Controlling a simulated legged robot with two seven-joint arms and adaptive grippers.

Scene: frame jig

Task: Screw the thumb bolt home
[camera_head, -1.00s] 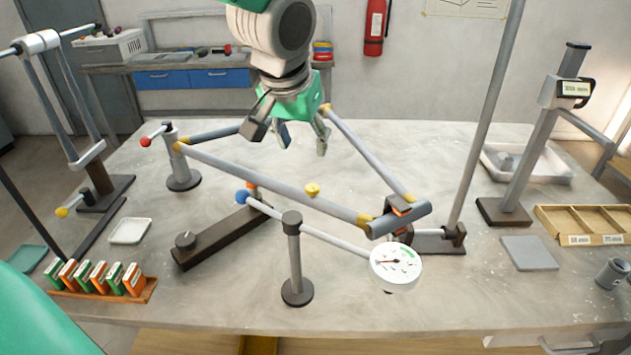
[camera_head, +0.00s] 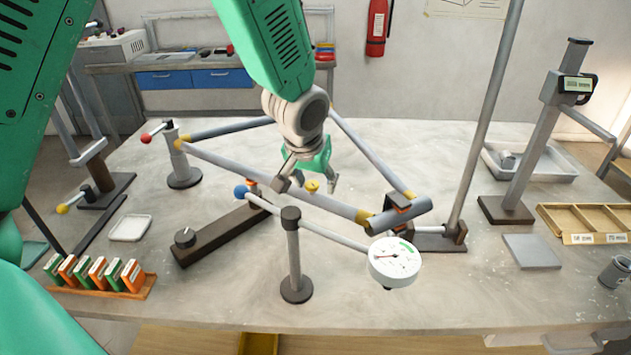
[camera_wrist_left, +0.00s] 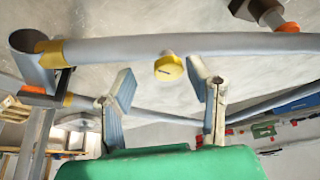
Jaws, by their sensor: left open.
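The yellow thumb bolt (camera_head: 312,186) sits on the grey frame tube (camera_head: 255,177) at the middle of the table. My right gripper is not in view.
A dial gauge (camera_head: 394,262) on a post stands in front of the frame's right corner. A slanted grey pole (camera_head: 485,110) rises right of it. A red-knobbed clamp post (camera_head: 182,165) holds the left corner.

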